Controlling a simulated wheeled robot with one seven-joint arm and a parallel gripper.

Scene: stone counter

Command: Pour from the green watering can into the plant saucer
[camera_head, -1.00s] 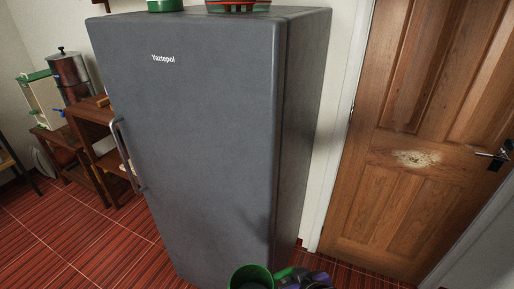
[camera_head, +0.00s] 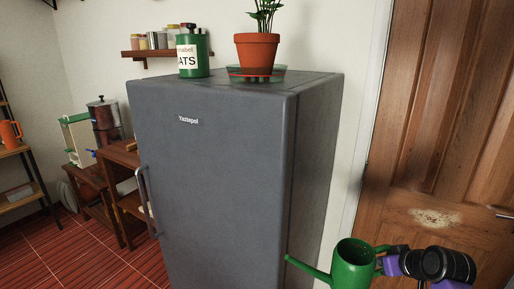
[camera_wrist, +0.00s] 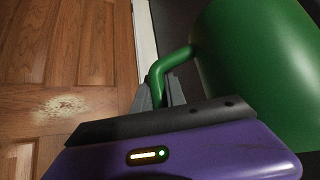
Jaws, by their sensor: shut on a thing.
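The green watering can (camera_head: 352,266) is at the bottom right of the head view, upright, with its thin spout pointing left. My gripper (camera_head: 384,262) is shut on the can's handle at its right side. In the wrist view the gripper fingers (camera_wrist: 166,92) close around the green handle, and the can's body (camera_wrist: 265,75) fills the upper right. The plant saucer (camera_head: 274,75) is a clear greenish dish on top of the grey fridge. A terracotta pot (camera_head: 257,53) with a green plant stands in it. The can is lower than the saucer and in front of the fridge's right side.
The grey fridge (camera_head: 215,160) stands in the middle. A green oats tin (camera_head: 193,56) stands on it, left of the saucer. A wooden door (camera_head: 430,150) is at the right. A wall shelf with jars (camera_head: 150,53) is behind the tin.

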